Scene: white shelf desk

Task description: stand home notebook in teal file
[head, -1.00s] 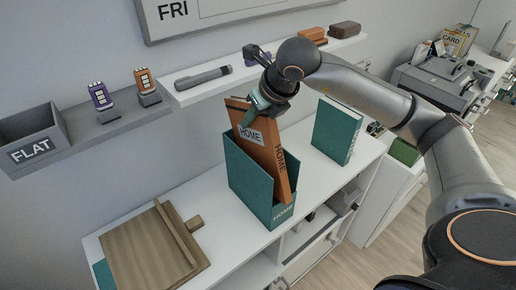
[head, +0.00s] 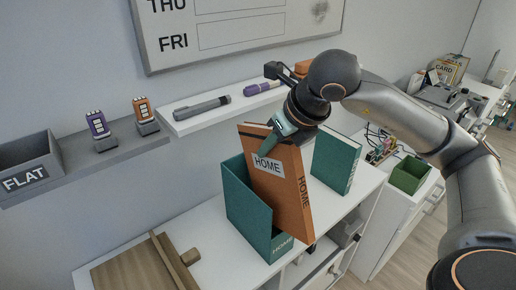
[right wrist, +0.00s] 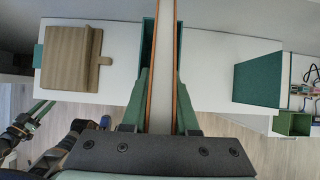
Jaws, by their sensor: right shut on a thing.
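The orange home notebook (head: 283,185), with a white HOME label and HOME on its spine, is upright and tilted. My right gripper (head: 274,138) is shut on its top edge. In the right wrist view the notebook (right wrist: 163,65) runs between the two teal fingers. The teal file (head: 247,205), also marked HOME, stands on the desk. The notebook overlaps the file's right side, and its lower right corner shows past the file; whether its base is inside is hidden. In the right wrist view my left gripper (right wrist: 42,108) shows small at the lower left.
A teal book (head: 335,160) stands to the right of the file. A wooden board (head: 140,268) lies on the desk at the left. A wall shelf (head: 212,115) behind holds a flashlight and a purple marker. A green bin (head: 410,175) is at the right.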

